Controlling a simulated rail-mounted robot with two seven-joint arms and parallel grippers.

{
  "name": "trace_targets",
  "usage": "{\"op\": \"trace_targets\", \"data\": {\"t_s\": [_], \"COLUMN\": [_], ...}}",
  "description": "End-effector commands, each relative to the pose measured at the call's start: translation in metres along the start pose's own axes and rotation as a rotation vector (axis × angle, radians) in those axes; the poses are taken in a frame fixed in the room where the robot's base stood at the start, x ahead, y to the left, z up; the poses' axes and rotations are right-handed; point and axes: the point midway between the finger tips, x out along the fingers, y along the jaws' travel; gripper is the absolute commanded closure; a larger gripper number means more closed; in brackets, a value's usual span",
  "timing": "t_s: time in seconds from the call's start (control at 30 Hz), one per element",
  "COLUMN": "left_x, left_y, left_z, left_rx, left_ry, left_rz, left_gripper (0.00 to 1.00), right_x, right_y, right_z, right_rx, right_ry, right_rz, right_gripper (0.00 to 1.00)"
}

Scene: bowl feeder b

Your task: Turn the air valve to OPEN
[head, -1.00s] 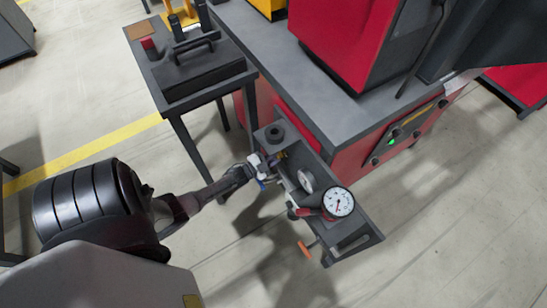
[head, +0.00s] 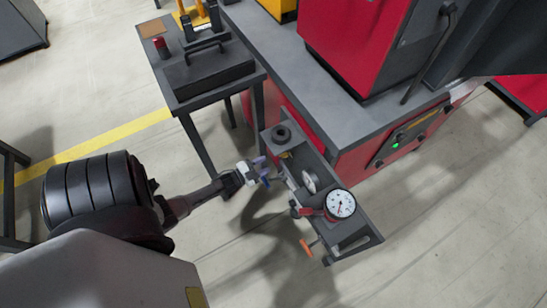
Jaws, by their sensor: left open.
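My left gripper (head: 267,170) is open, with its two bluish fingertips just left of the grey bracket (head: 356,222) on the side of the red machine. Nothing shows between the fingers. The bracket carries a round white gauge (head: 341,204) and a second gauge (head: 310,182) seen at a slant. A small red lever (head: 309,211) sits left of the front gauge. An orange handle (head: 305,248) sticks out below the bracket. I cannot tell which of these is the air valve's handle, nor read any OPEN mark. My right gripper is out of view.
A dark side table (head: 184,95) with a handled black box (head: 207,67) stands behind my left arm. The red machine (head: 350,45) rises beyond the bracket. A panel with a green light (head: 396,146) is at right. Floor below the bracket is clear.

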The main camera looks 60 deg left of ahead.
Motion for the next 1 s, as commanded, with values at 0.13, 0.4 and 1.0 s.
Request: {"op": "trace_targets", "data": {"t_s": [0.13, 0.4, 1.0], "left_x": [-0.028, -0.059, -0.066], "left_y": [-0.001, 0.000, 0.000], "left_z": [-0.001, 0.000, 0.000], "left_rx": [0.000, 0.001, 0.001], "left_ry": [-0.002, -0.001, 0.000], "left_rz": [0.002, 0.001, 0.000], "left_gripper": [0.60, 0.60, 0.60], "right_x": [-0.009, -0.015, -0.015], "right_y": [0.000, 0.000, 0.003], "right_z": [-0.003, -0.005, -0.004], "right_rx": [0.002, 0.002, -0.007], "right_ry": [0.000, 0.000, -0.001], "right_rz": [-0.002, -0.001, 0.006], "right_gripper": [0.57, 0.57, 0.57]}}
